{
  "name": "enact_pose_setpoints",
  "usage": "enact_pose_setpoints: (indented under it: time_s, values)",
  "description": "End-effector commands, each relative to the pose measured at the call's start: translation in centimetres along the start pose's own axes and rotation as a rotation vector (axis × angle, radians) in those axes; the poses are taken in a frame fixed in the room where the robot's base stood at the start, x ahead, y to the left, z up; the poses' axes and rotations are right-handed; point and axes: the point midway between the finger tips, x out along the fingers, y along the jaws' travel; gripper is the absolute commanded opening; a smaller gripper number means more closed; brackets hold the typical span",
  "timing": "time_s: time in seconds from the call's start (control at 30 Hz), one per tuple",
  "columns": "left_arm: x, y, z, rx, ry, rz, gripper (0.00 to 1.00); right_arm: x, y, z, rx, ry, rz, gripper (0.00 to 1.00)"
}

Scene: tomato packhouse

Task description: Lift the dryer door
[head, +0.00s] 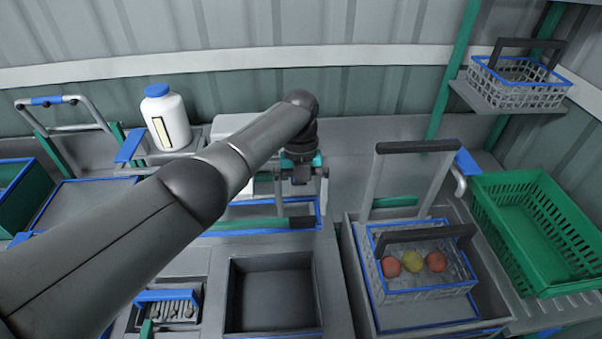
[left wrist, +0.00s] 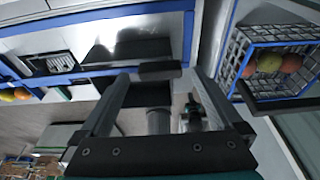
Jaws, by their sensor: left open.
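What looks like the dryer door, a pale panel (head: 255,211) with a blue frame, lies at the middle of the bench in the head view, partly hidden by my left arm. My left gripper (head: 302,205) is open and points down over the bar's right end. In the left wrist view my left gripper (left wrist: 160,78) has its fingers spread, with a dark block between or just beyond the fingertips. Whether it touches the bar I cannot tell. My right gripper is not in view.
A wire basket (head: 430,291) with tomatoes sits in a basin at right, beneath a raised black-topped handle (head: 418,146). A green crate (head: 545,235) is farther right. A white jug (head: 166,118) stands at back left. An empty dark bin (head: 272,290) is in front.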

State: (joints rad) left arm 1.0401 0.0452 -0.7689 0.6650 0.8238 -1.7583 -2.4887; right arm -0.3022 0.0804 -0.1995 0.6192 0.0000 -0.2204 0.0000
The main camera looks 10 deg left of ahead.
Motion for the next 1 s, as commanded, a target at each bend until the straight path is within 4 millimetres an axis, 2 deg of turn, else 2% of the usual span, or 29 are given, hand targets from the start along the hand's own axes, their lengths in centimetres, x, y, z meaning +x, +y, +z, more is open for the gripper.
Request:
enact_pose_setpoints:
  time_s: [0.3,0.5,0.73,1.0]
  values:
    - [-7.5,-0.1,0.1,-0.001,-0.006,-0.003,1.00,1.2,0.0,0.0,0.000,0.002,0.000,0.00]
    - [-11.2,0.0,0.0,-0.002,-0.002,-0.002,1.00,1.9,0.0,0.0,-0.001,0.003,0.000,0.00]
    - [-13.3,0.0,0.0,-0.002,0.000,0.000,1.00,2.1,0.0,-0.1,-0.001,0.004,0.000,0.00]
    - [-13.7,0.0,-0.1,-0.001,0.001,0.000,1.00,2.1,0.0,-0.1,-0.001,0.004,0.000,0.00]
